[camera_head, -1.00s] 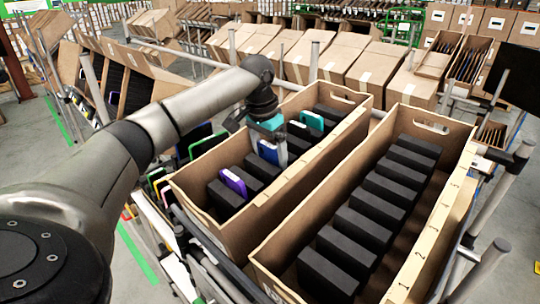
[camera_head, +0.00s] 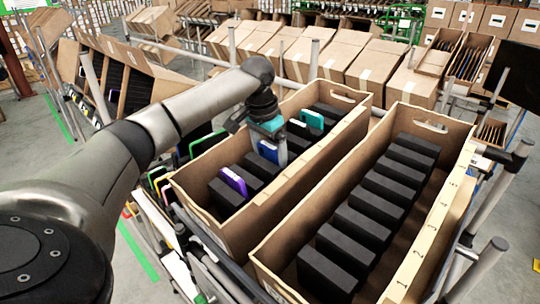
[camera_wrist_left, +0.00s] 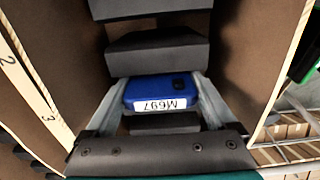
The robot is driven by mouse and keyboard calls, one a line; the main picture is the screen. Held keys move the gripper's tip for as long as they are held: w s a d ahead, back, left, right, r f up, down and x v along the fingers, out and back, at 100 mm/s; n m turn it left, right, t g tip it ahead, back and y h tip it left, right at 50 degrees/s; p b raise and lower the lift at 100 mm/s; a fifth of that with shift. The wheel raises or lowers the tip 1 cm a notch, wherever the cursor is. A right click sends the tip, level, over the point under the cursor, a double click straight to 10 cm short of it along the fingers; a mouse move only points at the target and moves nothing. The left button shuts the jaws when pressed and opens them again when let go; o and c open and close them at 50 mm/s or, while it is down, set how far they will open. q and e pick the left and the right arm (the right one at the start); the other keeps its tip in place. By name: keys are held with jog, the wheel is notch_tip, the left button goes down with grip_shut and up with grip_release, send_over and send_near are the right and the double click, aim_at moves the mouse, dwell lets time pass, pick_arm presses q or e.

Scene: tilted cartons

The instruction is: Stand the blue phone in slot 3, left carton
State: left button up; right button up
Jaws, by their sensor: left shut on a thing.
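The blue phone (camera_head: 267,152) is between the fingers of my left gripper (camera_head: 273,154), which is shut on it. The left carton (camera_head: 262,207) holds black foam dividers with gaps between them. In the left wrist view the blue phone (camera_wrist_left: 158,92) shows a white label, upside down, with a finger at each side. One foam divider (camera_wrist_left: 155,55) lies beyond it and another (camera_wrist_left: 165,123) on the near side. The phone's lower end is hidden, so I cannot tell how deep it sits. The carton rim (camera_wrist_left: 28,90) carries the marks 2 and 3.
A purple phone (camera_head: 234,181) stands at the near end of the left carton, and a teal phone (camera_head: 312,120) stands farther back. The right carton (camera_head: 440,245) holds a row of black dividers and no phones show there. Metal rack posts (camera_head: 480,268) flank the cartons.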

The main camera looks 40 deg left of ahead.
pick_arm(q)
jog(key=o, duration=0.9)
jog(key=shift+o, duration=0.2)
notch_tip(320, 180, up, 15)
jog(key=s, duration=0.2)
jog(key=shift+s+p, duration=0.3)
jog(key=shift+a, duration=0.1)
notch_tip(320, 180, up, 7)
jog(key=s+p, duration=0.1)
jog(key=p, duration=0.5)
